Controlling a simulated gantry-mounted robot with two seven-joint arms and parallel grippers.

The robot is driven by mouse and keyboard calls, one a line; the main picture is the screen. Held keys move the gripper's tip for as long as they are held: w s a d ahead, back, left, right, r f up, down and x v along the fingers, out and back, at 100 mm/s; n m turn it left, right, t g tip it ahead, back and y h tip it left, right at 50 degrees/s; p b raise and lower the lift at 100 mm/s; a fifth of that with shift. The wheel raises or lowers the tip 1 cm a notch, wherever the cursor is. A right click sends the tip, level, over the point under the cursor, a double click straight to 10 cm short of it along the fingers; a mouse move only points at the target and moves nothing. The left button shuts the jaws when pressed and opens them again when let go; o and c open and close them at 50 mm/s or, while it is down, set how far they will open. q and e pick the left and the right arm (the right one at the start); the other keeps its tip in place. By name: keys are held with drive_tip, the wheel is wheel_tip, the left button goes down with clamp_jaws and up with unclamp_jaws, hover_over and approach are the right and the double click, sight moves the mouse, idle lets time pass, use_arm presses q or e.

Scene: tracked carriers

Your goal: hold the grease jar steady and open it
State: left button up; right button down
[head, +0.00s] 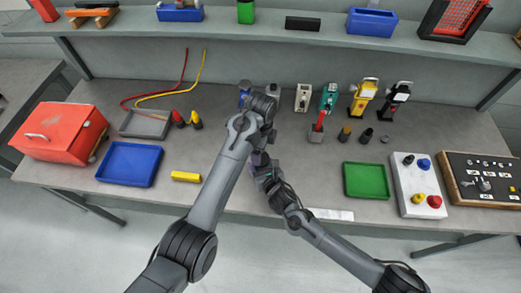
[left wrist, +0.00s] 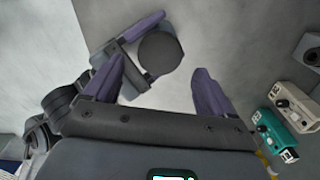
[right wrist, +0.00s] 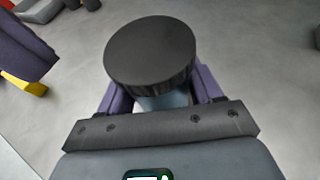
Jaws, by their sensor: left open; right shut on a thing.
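The grease jar has a wide black ribbed lid (right wrist: 150,55) and a grey-blue body (right wrist: 163,100), seen in the right wrist view. My right gripper (right wrist: 160,85) is shut on the jar's body below the lid, its purple fingers on either side. The lid also shows from above in the left wrist view (left wrist: 160,53). My left gripper (left wrist: 160,66) is open and empty, its fingers spread toward the lid and apart from it. One left finger shows at the left of the right wrist view. In the head view the arms hide the jar.
A green tray (head: 366,181) and a white button box (head: 418,186) lie to the right. Several small devices stand along the back.

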use_arm(q)
wheel_tip(320, 180, up, 2)
drive_tip(key=m, duration=0.4)
drive_tip(key=shift+d+r, duration=0.1)
drive_tip(key=shift+r, duration=0.05)
drive_tip(key=shift+r+m, duration=0.35)
drive_tip(key=shift+m, duration=0.75)
drive_tip(key=shift+f+m, duration=0.3)
drive_tip(key=shift+f, duration=3.5)
